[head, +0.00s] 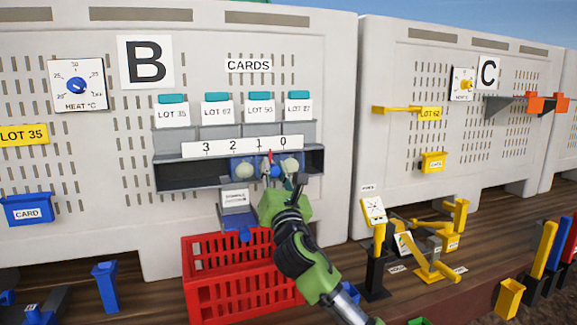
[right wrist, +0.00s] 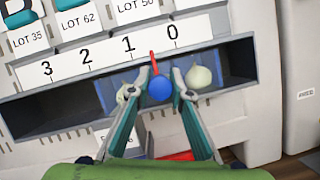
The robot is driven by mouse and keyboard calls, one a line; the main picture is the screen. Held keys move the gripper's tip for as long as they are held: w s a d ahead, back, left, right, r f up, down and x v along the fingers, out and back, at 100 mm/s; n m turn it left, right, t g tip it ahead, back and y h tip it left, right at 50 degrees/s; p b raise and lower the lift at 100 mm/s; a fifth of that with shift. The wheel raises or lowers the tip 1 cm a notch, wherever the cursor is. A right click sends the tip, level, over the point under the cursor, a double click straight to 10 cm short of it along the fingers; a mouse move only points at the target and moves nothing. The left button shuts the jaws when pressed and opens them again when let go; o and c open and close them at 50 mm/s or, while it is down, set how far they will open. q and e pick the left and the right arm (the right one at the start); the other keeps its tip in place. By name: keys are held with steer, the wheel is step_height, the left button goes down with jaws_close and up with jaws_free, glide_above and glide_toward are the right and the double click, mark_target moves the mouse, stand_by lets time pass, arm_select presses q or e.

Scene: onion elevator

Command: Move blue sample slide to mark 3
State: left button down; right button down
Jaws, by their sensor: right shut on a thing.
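The blue sample slide sits in the long dark slot under the white scale strip (head: 233,145) on cabinet B. Its round blue knob (right wrist: 159,89) has a thin red pointer (right wrist: 153,66) standing up from it, between marks 1 and 0 on the scale. A pale onion shows on each side of the knob, the left one (head: 243,169) partly behind a finger in the right wrist view. My right gripper (right wrist: 164,77) is shut on the knob, one finger on each side. My left gripper is not in view.
The slot (head: 190,174) is empty left of the slide, under marks 3 and 2. Lot cards (head: 216,110) stand above the scale. A labelled holder (head: 235,202) and a red crate (head: 215,290) are below. Cabinet C (head: 385,70) stands to the right.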

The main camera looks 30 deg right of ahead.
steer(key=a, duration=0.3)
steer(key=shift+w+a, duration=0.15)
steer(key=shift+w, duration=0.25)
steer(key=shift+d, duration=0.25)
steer(key=c, duration=1.8)
jaws_free()
steer(key=shift+s+d, duration=0.1)
steer(key=shift+c, duration=0.2)
steer(key=shift+f, duration=0.1)
glide_toward(259, 161)
steer(key=v, duration=0.6)
steer(key=shift+d, duration=0.2)
